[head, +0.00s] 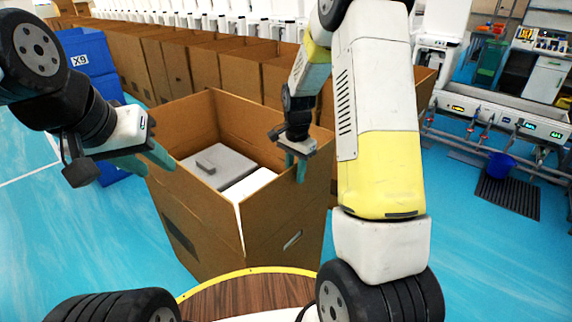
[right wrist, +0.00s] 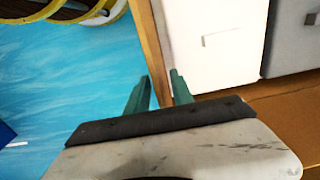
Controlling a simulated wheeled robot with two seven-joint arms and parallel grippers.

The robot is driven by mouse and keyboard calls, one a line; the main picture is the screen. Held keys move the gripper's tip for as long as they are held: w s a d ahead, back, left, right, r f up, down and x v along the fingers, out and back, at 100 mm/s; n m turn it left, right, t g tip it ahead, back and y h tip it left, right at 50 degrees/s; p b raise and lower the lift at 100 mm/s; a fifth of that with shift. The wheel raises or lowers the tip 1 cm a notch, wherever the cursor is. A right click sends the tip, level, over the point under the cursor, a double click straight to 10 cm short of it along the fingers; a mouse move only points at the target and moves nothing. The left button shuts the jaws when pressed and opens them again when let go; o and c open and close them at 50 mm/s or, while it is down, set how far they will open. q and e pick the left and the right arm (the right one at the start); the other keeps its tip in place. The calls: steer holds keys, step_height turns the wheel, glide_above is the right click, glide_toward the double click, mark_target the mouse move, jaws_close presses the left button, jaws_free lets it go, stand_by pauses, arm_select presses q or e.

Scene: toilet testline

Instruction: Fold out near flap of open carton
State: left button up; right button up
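The open brown carton (head: 180,219) stands upright in the middle of the head view. A grey block (head: 222,164) and a white block (head: 243,190) lie inside it; the white one also shows in the right wrist view (right wrist: 210,45). My right gripper (head: 296,166) is at the carton's near right wall. In the right wrist view its two green fingers (right wrist: 162,80) are apart, with the thin brown wall edge (right wrist: 149,40) running between their tips. Whether they touch the cardboard is unclear. My left gripper (head: 148,160) is open and empty by the carton's left corner.
Rows of closely packed brown cartons (head: 170,62) stand behind. Blue crates (head: 92,60) are at the left. The blue floor is clear left of the carton.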

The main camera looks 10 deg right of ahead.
steer(key=shift+f, duration=0.65)
jaws_close()
stand_by(1.0)
